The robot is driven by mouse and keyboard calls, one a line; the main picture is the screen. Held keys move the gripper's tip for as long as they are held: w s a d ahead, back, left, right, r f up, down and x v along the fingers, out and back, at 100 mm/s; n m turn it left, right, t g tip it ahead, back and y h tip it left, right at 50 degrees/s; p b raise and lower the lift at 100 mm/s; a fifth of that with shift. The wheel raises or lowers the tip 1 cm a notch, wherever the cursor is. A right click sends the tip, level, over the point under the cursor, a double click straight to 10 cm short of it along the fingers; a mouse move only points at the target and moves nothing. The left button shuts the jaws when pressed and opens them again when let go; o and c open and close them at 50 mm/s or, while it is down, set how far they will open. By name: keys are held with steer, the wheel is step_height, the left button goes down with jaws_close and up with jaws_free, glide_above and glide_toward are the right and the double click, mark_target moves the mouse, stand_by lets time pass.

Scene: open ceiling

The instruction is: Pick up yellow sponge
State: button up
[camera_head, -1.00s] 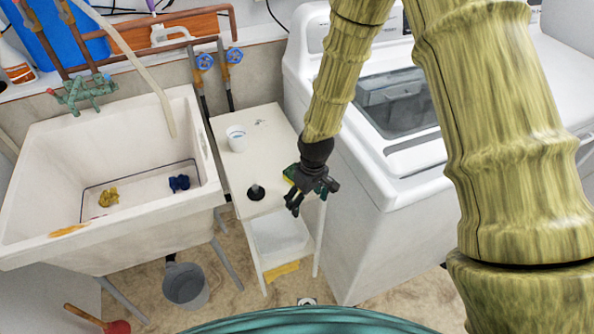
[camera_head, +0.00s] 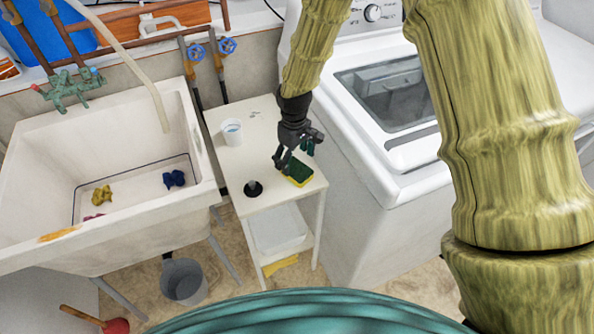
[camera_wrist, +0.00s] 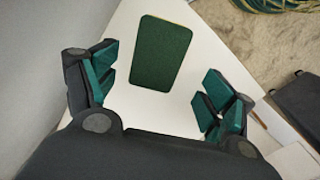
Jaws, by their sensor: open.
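The yellow sponge (camera_head: 298,173) lies flat on the top of the small white table, near its right edge. Its upper face is dark green and its yellow side shows along the edge. In the wrist view the sponge (camera_wrist: 161,51) shows its green face, lying beyond and between the spread fingers. My gripper (camera_head: 295,157) is open and empty, just behind and above the sponge; it also shows in the wrist view (camera_wrist: 155,95). I cannot tell the exact height of the fingertips above the table.
On the white table (camera_head: 236,165) stand a white cup (camera_head: 232,132) and a black round object (camera_head: 253,188). A white sink (camera_head: 120,215) with crumpled cloths is at left. A white washing machine (camera_head: 350,215) stands close at right. A grey bucket (camera_head: 184,281) is on the floor.

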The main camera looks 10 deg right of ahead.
mark_target(297, 169)
steer(key=shift+d+f+p, duration=0.15)
steer(key=shift+f+p, duration=0.3)
steer(key=shift+f, duration=0.9)
steer(key=shift+d+f+p, duration=0.15)
steer(key=shift+f+p, duration=0.25)
steer(key=shift+f, duration=0.95)
steer(key=c, duration=0.8)
steer(key=shift+r, duration=0.2)
steer(key=shift+r+b, duration=0.4)
steer(key=shift+r, duration=0.2)
step_height(297, 169, up, 2)
steer(key=shift+b, duration=0.35)
steer(key=s+a+b, duration=0.1)
steer(key=s+a, duration=0.2)
steer(key=s, duration=0.4)
steer(key=s+a+r+b, duration=0.1)
steer(key=s+a+b, duration=0.1)
steer(key=s, duration=0.6)
steer(key=shift+a+r, duration=0.25)
steer(key=shift+a, duration=0.3)
steer(key=shift+o, duration=0.5)
